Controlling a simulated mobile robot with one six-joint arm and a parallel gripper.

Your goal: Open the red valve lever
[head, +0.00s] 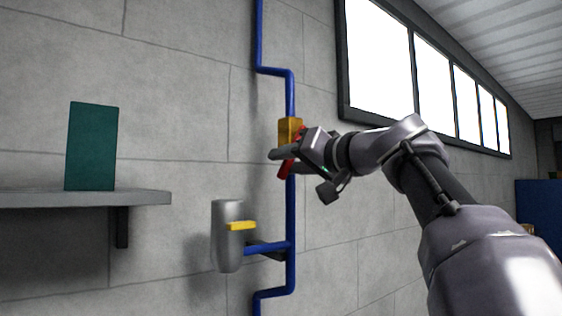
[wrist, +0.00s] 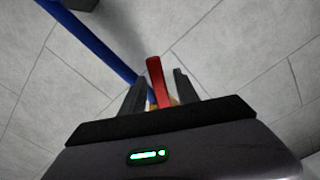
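The red valve lever (head: 285,171) sits at the yellow-orange valve body (head: 290,131) on the blue wall pipe, and it slants down and a little left in the head view. My gripper (head: 283,161) is at the lever, partly covering its middle. In the wrist view the red lever (wrist: 156,80) stands between the two dark fingers of my gripper (wrist: 160,82). Gaps show between the lever and both fingers, so the gripper is open around it and not clamped. The lever's base is mostly hidden by the gripper in the wrist view.
The blue pipe (head: 291,215) runs up the grey block wall. A grey cylinder (head: 228,238) with a yellow handle (head: 241,226) is on a branch below left. A shelf (head: 60,199) with a green box (head: 91,147) is at left. Windows (head: 380,60) are upper right.

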